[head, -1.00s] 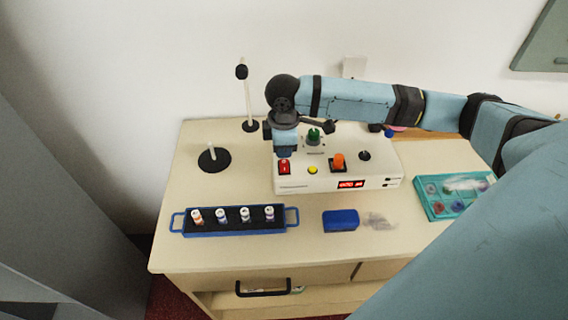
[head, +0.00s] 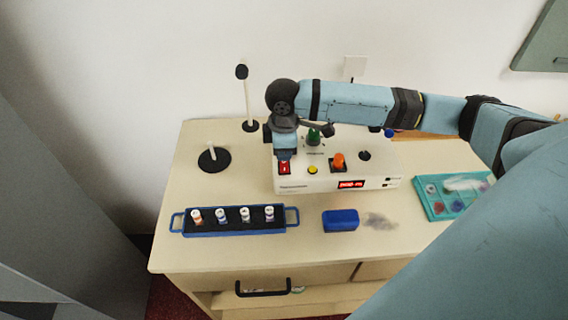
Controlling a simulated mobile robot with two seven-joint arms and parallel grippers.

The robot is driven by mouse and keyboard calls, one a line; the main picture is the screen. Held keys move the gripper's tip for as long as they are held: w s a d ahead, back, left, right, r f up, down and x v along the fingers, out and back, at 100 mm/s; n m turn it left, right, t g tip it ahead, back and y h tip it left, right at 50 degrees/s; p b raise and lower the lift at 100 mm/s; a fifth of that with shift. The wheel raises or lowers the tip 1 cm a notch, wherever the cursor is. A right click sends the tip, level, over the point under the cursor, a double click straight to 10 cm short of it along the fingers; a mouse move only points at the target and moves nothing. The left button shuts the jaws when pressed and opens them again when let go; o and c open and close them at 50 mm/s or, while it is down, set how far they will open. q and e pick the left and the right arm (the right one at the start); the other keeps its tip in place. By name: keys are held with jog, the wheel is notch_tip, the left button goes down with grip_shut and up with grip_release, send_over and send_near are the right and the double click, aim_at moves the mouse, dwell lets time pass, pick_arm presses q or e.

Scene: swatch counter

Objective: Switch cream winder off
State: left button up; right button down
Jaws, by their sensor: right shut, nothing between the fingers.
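The cream winder (head: 330,182) stands on the counter, with a red display lit on its front. On its top are a red switch (head: 285,169) at the left, a yellow button (head: 312,170), an orange knob (head: 339,161) and a green spool or knob (head: 314,138). My right gripper (head: 285,160) points down directly over the red switch and hides its rear part. It is shut and empty; I cannot tell whether it touches the switch. My left gripper is not in view.
A blue rack (head: 234,232) with several spools stands front left, beside a blue box (head: 341,221). A teal tray (head: 440,213) is at the right. Black-based posts (head: 249,126) (head: 214,160) stand at the left.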

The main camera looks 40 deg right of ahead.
aim_at(284, 162)
jog(key=shift+f, duration=0.8)
notch_tip(284, 162, up, 6)
jog(key=p, duration=0.7)
jog(key=shift+f, duration=0.2)
jog(key=shift+r+p, duration=0.8)
jog(key=shift+p, duration=0.35)
jog(key=shift+f, duration=0.1)
